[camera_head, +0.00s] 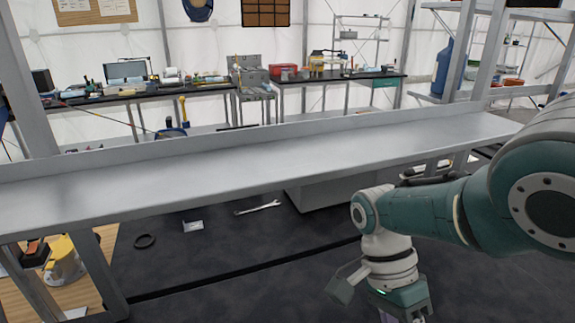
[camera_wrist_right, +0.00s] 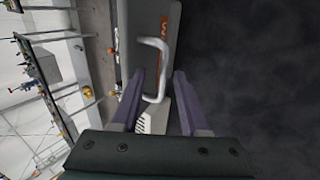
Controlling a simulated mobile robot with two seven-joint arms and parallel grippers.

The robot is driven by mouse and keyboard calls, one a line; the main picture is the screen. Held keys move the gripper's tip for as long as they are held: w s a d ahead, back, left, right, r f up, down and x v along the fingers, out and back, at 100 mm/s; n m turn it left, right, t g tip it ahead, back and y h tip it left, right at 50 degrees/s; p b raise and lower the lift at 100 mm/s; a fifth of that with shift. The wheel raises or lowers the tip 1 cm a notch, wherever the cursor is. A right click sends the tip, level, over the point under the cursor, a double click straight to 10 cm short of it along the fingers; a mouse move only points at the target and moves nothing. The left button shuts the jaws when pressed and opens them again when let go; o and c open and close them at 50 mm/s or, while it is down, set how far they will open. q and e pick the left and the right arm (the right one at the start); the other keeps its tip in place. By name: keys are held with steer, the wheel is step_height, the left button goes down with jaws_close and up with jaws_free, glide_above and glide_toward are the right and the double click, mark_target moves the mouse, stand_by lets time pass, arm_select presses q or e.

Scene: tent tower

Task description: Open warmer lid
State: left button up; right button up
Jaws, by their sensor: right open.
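In the right wrist view, a grey box-like surface (camera_wrist_right: 143,20) with an orange mark, likely the warmer, carries a pale looped handle (camera_wrist_right: 161,62). My right gripper (camera_wrist_right: 160,74) is open, its two purple fingers apart. The handle lies between the fingers in this view; whether they touch it I cannot tell. In the head view, a grey box (camera_head: 320,194) sits under the metal shelf, partly hidden by it; I cannot tell if it is the warmer. My right arm comes in from the right, its gripper cut off at the bottom edge. My left gripper is not in view.
A long metal shelf (camera_head: 250,165) on posts crosses the head view. A wrench (camera_head: 258,208), a black ring (camera_head: 145,241) and a small white item (camera_head: 193,226) lie on the dark surface beneath. A yellow-topped container (camera_head: 63,262) stands at lower left.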

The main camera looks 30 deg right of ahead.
steer(key=v, duration=0.9)
steer(key=shift+w+r+p, duration=0.15)
steer(key=shift+p, duration=0.3)
